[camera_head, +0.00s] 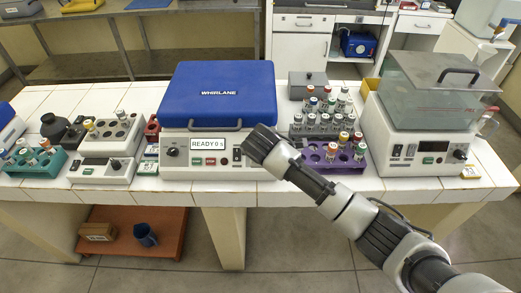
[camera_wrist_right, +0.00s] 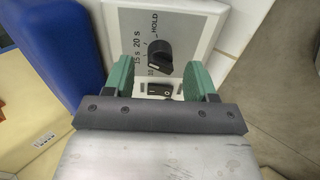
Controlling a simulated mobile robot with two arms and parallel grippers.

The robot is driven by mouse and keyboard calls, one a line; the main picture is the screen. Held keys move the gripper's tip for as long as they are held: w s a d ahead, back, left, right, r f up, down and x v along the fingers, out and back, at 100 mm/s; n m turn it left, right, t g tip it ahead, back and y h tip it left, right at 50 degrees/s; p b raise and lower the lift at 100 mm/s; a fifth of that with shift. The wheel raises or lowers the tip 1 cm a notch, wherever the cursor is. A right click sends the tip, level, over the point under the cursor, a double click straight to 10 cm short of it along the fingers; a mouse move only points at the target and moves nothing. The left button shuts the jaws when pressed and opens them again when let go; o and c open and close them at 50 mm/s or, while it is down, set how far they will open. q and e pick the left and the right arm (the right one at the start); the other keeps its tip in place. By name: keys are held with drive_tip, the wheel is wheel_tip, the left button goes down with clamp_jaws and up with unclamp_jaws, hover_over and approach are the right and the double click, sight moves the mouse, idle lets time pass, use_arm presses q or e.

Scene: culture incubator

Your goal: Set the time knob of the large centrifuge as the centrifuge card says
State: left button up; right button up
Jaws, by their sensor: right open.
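The large centrifuge (camera_head: 218,95) has a closed blue lid marked WHIRLANE and a white front panel. Its display (camera_head: 208,144) reads "READY 0 s". In the right wrist view, the black time knob (camera_wrist_right: 159,58) sits on the panel beside marks for 10, 15 s, 20 s and HOLD. Its exact pointer setting is too small to tell. My right gripper (camera_wrist_right: 160,66) is open, its green fingers on either side of the knob, without clear contact. My left gripper is not in view. No readable centrifuge card shows.
A black rocker switch (camera_wrist_right: 160,90) lies just below the knob. A purple tube rack (camera_head: 330,163) stands right of the centrifuge, near my arm. A water bath (camera_head: 420,130) stands farther right. A small white device (camera_head: 103,170) stands on the left.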

drive_tip(key=shift+x, duration=1.25)
drive_tip(key=c, duration=0.9)
drive_tip(key=shift+r+n+p, duration=0.25)
drive_tip(key=shift+n+p, duration=0.65)
drive_tip(key=shift+p, duration=0.2)
drive_tip(key=shift+n+p, duration=1.1)
drive_tip(key=shift+n, duration=0.1)
drive_tip(key=n+p, duration=0.2)
drive_tip(key=n, duration=0.1)
drive_tip(key=shift+f+n+h+p, duration=0.1)
drive_tip(key=shift+n+h+p, duration=0.3)
drive_tip(key=shift+n, duration=0.7)
